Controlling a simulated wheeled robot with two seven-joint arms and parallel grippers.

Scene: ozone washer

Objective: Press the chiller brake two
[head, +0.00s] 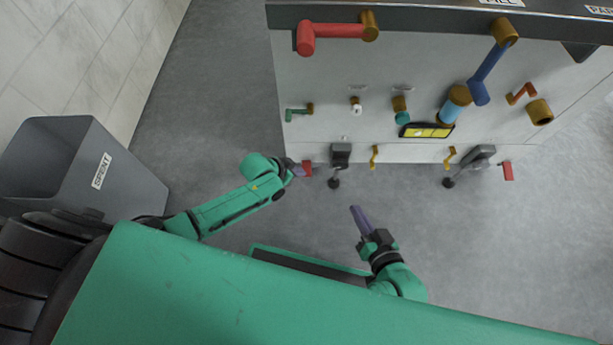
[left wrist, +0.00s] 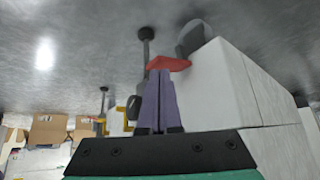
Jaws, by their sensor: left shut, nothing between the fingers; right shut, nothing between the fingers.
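A red pedal (head: 307,168) sticks out low at the left end of the machine's front. It also shows in the left wrist view (left wrist: 170,63). A second red pedal (head: 508,171) is at the right end. I see no label telling which is chiller brake two. My left gripper (head: 299,170), with purple fingers, is shut and empty, its tips at the left red pedal. In the left wrist view its fingertips (left wrist: 161,72) reach the pedal's lower edge; contact is not certain. My right gripper (head: 355,209) is shut and empty over the floor, apart from the machine.
The white machine (head: 330,100) bears several coloured handles and knobs and a yellow display (head: 426,131). Dark caster feet (head: 334,183) and yellow levers (head: 374,157) are along its lower edge. A grey bin (head: 45,155) stands at left. The floor between is clear.

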